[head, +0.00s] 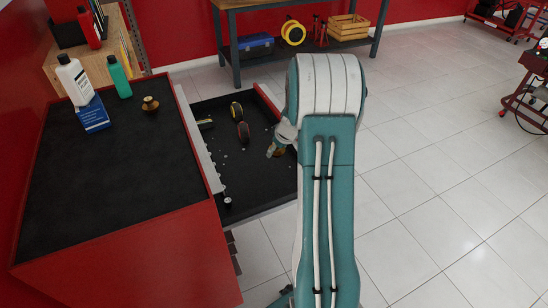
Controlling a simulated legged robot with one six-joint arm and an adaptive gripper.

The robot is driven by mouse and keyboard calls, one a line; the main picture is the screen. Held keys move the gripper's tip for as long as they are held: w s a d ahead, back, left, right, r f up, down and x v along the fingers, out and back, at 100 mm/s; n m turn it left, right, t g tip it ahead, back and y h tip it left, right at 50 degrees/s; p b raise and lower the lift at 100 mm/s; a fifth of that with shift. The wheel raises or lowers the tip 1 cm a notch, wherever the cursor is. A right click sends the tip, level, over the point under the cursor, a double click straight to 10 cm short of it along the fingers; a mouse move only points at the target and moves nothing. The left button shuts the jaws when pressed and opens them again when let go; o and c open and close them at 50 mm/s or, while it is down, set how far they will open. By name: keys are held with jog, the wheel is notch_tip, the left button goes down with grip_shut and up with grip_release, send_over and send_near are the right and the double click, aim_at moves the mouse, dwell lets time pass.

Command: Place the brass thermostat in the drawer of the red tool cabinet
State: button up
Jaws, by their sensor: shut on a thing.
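The red tool cabinet (130,245) stands at the left with a black mat on top. Its drawer (255,190) is pulled out to the right and is black inside. My gripper (275,150) is over the far right part of the drawer, partly hidden behind my arm. It is shut on a small brass-brown piece (280,151), seemingly the brass thermostat, mostly hidden. I cannot tell whether this piece touches the drawer floor. Another small brass-coloured part (150,104) stands on the cabinet top.
A white bottle (74,80), a blue box (93,115) and a green bottle (119,77) stand on the cabinet top. A workbench (290,50) is behind.

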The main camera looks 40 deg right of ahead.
send_over(274, 161)
jog(key=s, duration=0.2)
notch_tip(274, 161, down, 4)
jog(key=shift+s+d+f, duration=0.1)
jog(key=shift+f, duration=0.1)
jog(key=shift+w+f, duration=0.15)
jog(key=shift+w, duration=0.05)
jog(key=shift+w+f, duration=0.3)
jog(key=shift+f, duration=0.15)
notch_tip(274, 161, down, 3)
jog(key=shift+r, duration=0.2)
jog(key=shift+f, duration=0.2)
jog(key=shift+d, duration=0.2)
jog(key=o, duration=1)
jog(key=shift+a, duration=0.25)
